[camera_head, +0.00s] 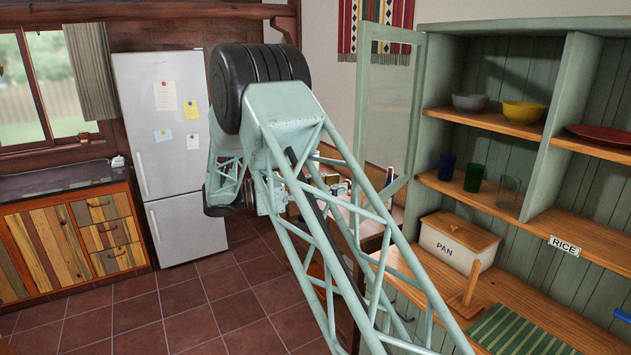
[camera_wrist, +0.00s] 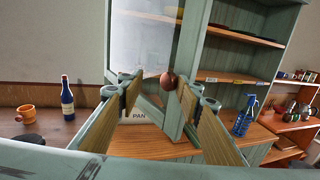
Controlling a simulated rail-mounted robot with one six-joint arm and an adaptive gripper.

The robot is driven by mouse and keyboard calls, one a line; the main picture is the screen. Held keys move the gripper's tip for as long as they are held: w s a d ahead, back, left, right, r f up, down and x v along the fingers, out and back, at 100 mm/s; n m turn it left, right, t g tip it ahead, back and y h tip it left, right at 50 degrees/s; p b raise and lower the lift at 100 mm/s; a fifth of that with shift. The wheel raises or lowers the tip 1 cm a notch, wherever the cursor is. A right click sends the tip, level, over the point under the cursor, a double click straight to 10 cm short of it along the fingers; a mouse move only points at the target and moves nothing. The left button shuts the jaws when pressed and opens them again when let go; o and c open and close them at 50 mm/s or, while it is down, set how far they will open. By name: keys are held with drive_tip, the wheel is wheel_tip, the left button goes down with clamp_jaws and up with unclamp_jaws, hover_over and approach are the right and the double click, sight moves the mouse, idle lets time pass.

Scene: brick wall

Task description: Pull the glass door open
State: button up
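The glass door (camera_head: 388,105) has a pale green frame and stands out at an angle from the left side of the green cabinet in the head view. In the wrist view its glass pane (camera_wrist: 148,45) fills the upper middle. A round reddish-brown knob (camera_wrist: 168,80) shows between my fingertips, nearer the right one. My gripper (camera_wrist: 158,93) is open, with its two fingers spread apart. I cannot tell whether the right fingertip touches the knob.
The cabinet shelves hold bowls (camera_head: 523,112), cups (camera_head: 473,178) and a PAN box (camera_head: 457,243). In the wrist view a bottle (camera_wrist: 67,99) and an orange mug (camera_wrist: 26,114) stand on the wooden surface at left. A fridge (camera_head: 167,150) stands behind; the tiled floor at lower left is clear.

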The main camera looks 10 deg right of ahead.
drive_tip(key=w+a+p, duration=0.2)
drive_tip(key=w+a, duration=0.1)
drive_tip(key=a, duration=0.2)
drive_tip(key=shift+w, duration=0.25)
idle(0.8)
drive_tip(key=shift+p, duration=0.4)
drive_tip(key=shift+c, duration=0.2)
